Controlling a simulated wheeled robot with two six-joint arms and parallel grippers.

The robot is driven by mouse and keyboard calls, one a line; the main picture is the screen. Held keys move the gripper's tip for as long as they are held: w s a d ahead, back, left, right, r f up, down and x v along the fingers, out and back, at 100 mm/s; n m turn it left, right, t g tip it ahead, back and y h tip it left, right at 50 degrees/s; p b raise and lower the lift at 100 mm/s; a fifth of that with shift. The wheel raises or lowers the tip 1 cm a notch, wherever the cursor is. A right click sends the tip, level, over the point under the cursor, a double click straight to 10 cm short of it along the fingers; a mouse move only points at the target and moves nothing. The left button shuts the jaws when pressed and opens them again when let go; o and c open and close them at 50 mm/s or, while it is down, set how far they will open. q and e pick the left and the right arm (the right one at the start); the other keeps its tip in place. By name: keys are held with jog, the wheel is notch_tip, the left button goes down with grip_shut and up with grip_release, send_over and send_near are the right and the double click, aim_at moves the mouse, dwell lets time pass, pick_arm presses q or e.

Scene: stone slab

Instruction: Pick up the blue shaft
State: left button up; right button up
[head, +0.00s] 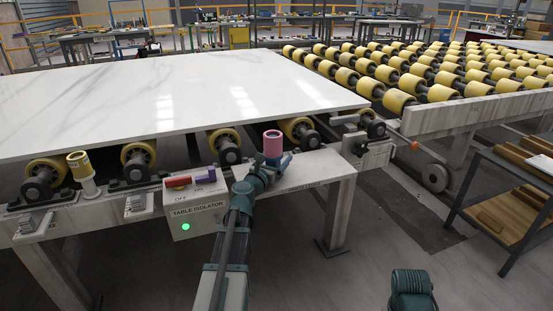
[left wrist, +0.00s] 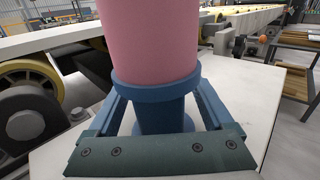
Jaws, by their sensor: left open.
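The blue shaft (left wrist: 160,113) stands upright with a wide collar and a pink cylinder (left wrist: 150,40) on top. In the head view the pink cylinder (head: 272,144) shows above the front frame, right of the isolator box. My left gripper (head: 274,166) is at the blue part just below the pink cylinder. In the left wrist view its open fingers (left wrist: 162,110) lie on either side of the shaft, below the collar. The shaft's round foot rests on the pale surface. Contact between fingers and shaft cannot be told.
A white marble slab (head: 160,95) lies on rollers behind the shaft. The table isolator box (head: 195,205) with red and purple parts and a green light is left of my arm. A yellow cylinder on a cream base (head: 80,165) stands far left. A shelf (head: 510,190) is at right.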

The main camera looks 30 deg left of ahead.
pick_arm(q)
grip_shut()
dwell(0.3)
jog(key=shift+r, duration=0.2)
pick_arm(e)
jog(key=shift+r, duration=0.2)
